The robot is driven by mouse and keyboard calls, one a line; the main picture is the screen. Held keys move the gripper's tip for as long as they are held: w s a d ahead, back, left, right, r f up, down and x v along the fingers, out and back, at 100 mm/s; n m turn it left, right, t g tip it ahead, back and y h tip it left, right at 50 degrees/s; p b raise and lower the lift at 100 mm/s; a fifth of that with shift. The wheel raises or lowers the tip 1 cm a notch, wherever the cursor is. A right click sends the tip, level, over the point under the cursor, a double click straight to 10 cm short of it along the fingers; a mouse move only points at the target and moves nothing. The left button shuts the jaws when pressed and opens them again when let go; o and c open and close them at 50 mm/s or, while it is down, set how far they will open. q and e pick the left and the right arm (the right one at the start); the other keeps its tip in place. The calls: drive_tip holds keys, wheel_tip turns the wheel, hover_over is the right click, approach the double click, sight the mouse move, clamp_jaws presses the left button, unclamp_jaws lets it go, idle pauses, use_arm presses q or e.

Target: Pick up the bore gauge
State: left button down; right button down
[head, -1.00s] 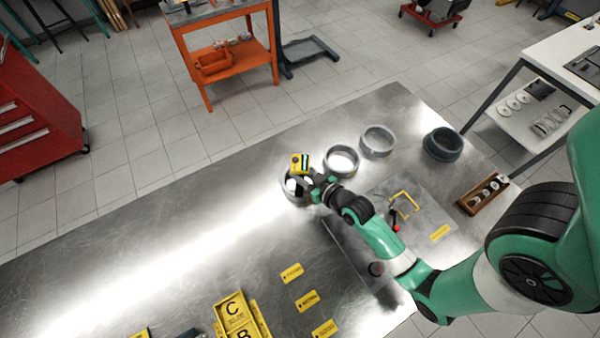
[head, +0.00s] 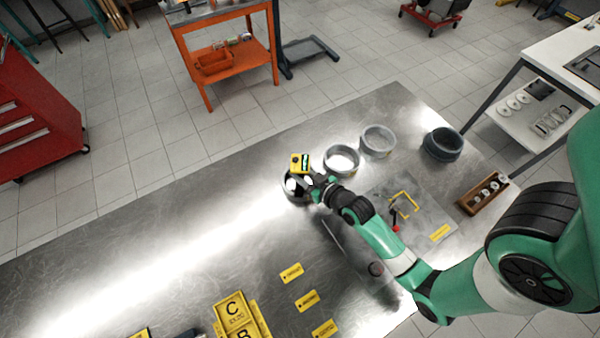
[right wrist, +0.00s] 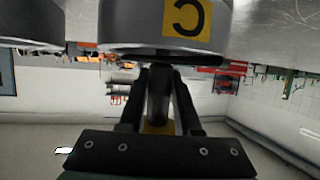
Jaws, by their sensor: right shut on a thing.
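The bore gauge shows its yellow dial head (head: 300,162) in the head view, upright just above the leftmost cylinder ring (head: 290,194). My right gripper (head: 313,181) is at the gauge, below its head. In the right wrist view, which is upside down, the fingers of my right gripper (right wrist: 158,78) are shut on the gauge's dark shaft (right wrist: 158,95), with a bit of yellow behind. The same ring, with a yellow C label (right wrist: 187,17), is right beyond the fingertips. The gauge's lower end is hidden. My left gripper is not in view.
Two more grey rings (head: 341,174) (head: 378,153) and a dark ring (head: 442,157) stand along the table's back. Yellow tags and trays (head: 235,312) are in front. The left table surface is bare.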

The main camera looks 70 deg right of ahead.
drive_tip(key=shift+r, duration=0.15)
drive_tip(key=shift+r, duration=0.2)
wheel_tip(320, 180, up, 3)
drive_tip(key=shift+s+r+p, duration=0.15)
drive_tip(key=shift+r+p, duration=0.05)
drive_tip(key=shift+p, duration=0.6)
drive_tip(key=s+r, duration=0.1)
drive_tip(key=r, duration=0.1)
drive_tip(key=s+a+r+p, duration=0.1)
drive_tip(key=s+r, duration=0.1)
drive_tip(key=shift+s+r+p, duration=0.15)
drive_tip(key=shift+s+p, duration=0.1)
drive_tip(key=shift+p, duration=0.05)
approach(301, 167)
drive_tip(key=shift+s+d+r, duration=0.95)
drive_tip(key=shift+s+r, duration=0.55)
drive_tip(key=shift+s, duration=0.75)
drive_tip(key=shift+r+p, duration=0.15)
drive_tip(key=shift+p, duration=0.2)
drive_tip(key=shift+r+p, duration=1.35)
drive_tip(key=shift+p, duration=0.05)
